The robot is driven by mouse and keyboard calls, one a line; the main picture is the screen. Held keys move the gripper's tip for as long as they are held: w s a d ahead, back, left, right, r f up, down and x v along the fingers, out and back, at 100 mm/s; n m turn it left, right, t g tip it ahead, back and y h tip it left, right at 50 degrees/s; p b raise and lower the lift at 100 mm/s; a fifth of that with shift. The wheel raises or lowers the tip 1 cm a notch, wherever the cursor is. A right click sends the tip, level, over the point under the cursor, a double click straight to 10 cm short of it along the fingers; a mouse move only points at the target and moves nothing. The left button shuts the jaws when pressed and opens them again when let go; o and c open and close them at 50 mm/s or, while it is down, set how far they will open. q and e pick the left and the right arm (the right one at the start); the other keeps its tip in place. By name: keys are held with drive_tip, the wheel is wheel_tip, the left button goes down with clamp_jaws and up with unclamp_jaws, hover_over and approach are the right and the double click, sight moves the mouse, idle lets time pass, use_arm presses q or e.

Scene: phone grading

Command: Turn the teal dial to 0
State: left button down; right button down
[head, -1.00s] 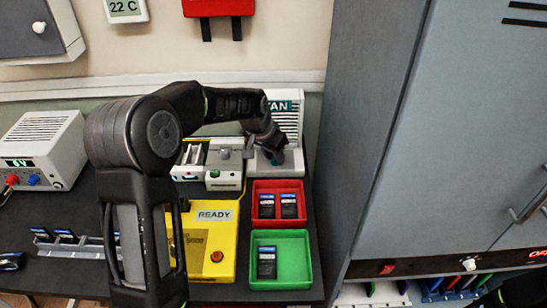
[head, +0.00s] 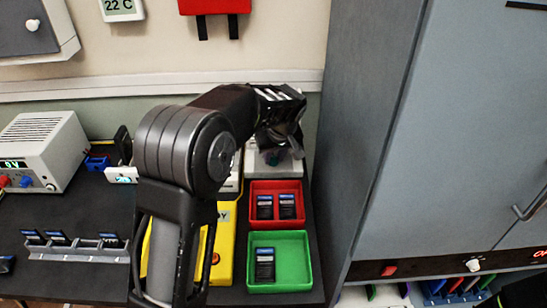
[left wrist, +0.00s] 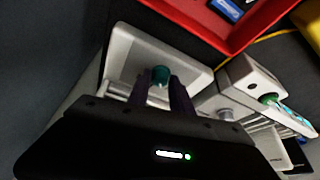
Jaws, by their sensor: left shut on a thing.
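The teal dial (left wrist: 160,74) stands on the sloped white base of the fan unit (left wrist: 127,50). In the left wrist view the two dark fingers of my left gripper (left wrist: 168,88) are at the dial, closed on it. In the head view my left gripper (head: 284,150) reaches down over the fan unit's white base (head: 268,170) and hides most of the unit. The dial's marks and pointer cannot be read. My right gripper is not in view.
In front of the fan unit are a red tray (head: 277,218) with two dark cards and a green tray (head: 294,267) with one. A yellow box (head: 226,262) is partly behind my arm. A tall grey cabinet (head: 450,120) stands close on the right.

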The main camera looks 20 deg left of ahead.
use_arm(q)
drive_tip(key=shift+d+n, duration=0.1)
drive_tip(key=shift+n, duration=0.6)
drive_tip(key=shift+g, duration=0.3)
drive_tip(key=shift+f, duration=0.1)
drive_tip(key=c, duration=1.2)
unclamp_jaws()
drive_tip(key=v, duration=0.7)
drive_tip(key=shift+d, duration=0.1)
drive_tip(key=shift+s+d+r, duration=0.1)
drive_tip(key=shift+r, duration=0.25)
